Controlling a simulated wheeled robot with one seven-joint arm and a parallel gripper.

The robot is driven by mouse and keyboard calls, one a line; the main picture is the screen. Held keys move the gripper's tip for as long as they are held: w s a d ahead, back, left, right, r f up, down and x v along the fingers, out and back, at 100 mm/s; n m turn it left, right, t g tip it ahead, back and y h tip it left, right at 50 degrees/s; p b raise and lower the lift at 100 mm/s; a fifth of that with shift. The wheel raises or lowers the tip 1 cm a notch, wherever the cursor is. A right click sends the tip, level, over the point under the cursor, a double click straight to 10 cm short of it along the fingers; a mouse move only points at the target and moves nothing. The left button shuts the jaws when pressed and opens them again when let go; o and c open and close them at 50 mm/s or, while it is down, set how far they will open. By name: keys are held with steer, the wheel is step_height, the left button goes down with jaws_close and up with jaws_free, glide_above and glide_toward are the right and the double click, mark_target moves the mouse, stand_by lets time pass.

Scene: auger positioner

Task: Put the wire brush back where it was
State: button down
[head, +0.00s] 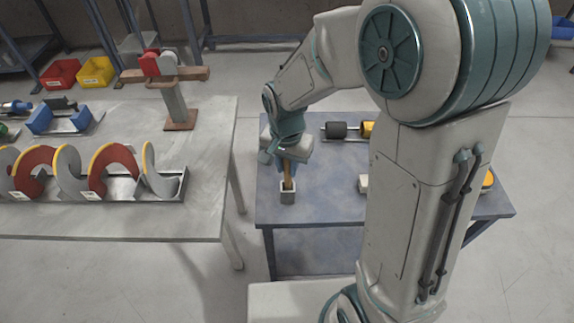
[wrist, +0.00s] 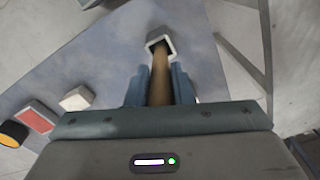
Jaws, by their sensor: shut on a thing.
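The wire brush shows as a brown wooden handle (wrist: 160,78) between the two fingers of my gripper (wrist: 160,88) in the wrist view. Its far end goes into the mouth of a small square grey holder (wrist: 161,42); the bristles are not visible. In the head view the handle (head: 288,180) stands about upright at the holder (head: 287,196), near the front left corner of the blue table (head: 330,200). My gripper (head: 288,168) is shut on the handle just above the holder. I cannot tell how deep the brush sits.
A grey table (head: 120,215) on the left carries an auger (head: 80,172) in a tray and a blue clamp (head: 60,118). Dark and yellow rollers (head: 345,130) lie at the back of the blue table. A small pale block (wrist: 76,98) is near the gripper's left. Red (head: 61,73) and yellow (head: 96,71) bins stand behind.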

steer(key=shift+f, duration=0.25)
steer(key=c, duration=1.3)
jaws_free()
steer(key=shift+r, duration=0.1)
steer(key=shift+r, duration=0.1)
step_height(320, 180, up, 12)
steer(key=shift+a+r+p, duration=0.1)
steer(key=shift+p, duration=0.4)
steer(key=s+d+n+t, duration=0.1)
steer(key=s+d, duration=0.2)
steer(key=d, duration=0.1)
steer(key=s+d+n, duration=0.2)
steer(key=s+d, duration=0.2)
steer(key=s+d+n+t, duration=0.1)
steer(key=s+d, duration=0.3)
steer(key=shift+s+d+r+n+t, duration=0.1)
steer(key=shift+s+r+n+t, duration=0.05)
steer(key=shift+s+n+t, duration=0.15)
